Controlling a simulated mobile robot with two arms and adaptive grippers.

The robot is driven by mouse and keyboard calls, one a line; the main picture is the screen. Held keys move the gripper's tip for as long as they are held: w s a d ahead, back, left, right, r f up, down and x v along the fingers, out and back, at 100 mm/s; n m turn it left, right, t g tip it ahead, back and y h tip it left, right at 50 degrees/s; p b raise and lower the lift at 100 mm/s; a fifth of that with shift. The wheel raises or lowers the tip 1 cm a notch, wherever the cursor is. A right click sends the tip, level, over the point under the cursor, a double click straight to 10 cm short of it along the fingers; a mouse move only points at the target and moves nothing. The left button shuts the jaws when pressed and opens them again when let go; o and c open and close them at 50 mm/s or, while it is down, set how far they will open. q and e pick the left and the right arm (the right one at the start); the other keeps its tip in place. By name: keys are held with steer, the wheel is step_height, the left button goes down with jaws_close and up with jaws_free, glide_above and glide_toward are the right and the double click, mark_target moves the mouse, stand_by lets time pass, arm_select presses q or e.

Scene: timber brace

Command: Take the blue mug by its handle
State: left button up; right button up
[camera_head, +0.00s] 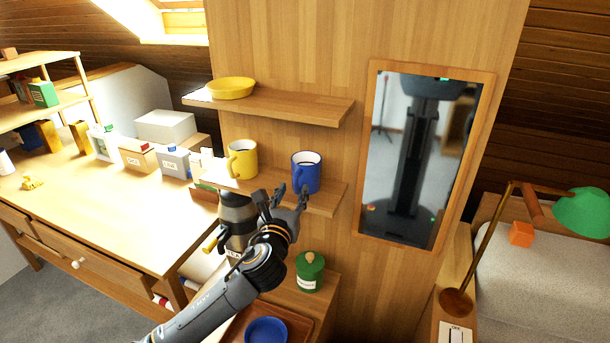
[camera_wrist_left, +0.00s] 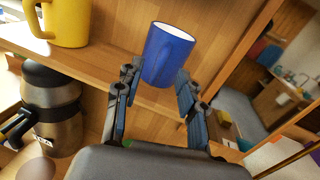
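The blue mug (camera_head: 306,172) stands upright on the lower wall shelf, near its right end. Its handle (camera_head: 296,177) faces forward and left in the head view. In the left wrist view the mug (camera_wrist_left: 168,52) shows just past and between the fingertips. My left gripper (camera_head: 284,197) is open and empty at the shelf's front edge, just below and in front of the mug. Its two fingers (camera_wrist_left: 157,88) are spread apart in the wrist view. Whether a fingertip touches the mug or handle I cannot tell. My right gripper is not in view.
A yellow mug (camera_head: 242,160) stands left of the blue one on the lower shelf (camera_head: 272,184). An upper shelf (camera_head: 300,106) holds a yellow bowl (camera_head: 230,88). A dark flask (camera_head: 236,215) and green jar (camera_head: 309,272) stand below. A mirror (camera_head: 415,150) hangs at right.

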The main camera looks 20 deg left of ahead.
mark_target(295, 184)
arm_select(q)
steer(key=shift+x, duration=1.55)
jaws_close()
steer(key=shift+r, duration=0.1)
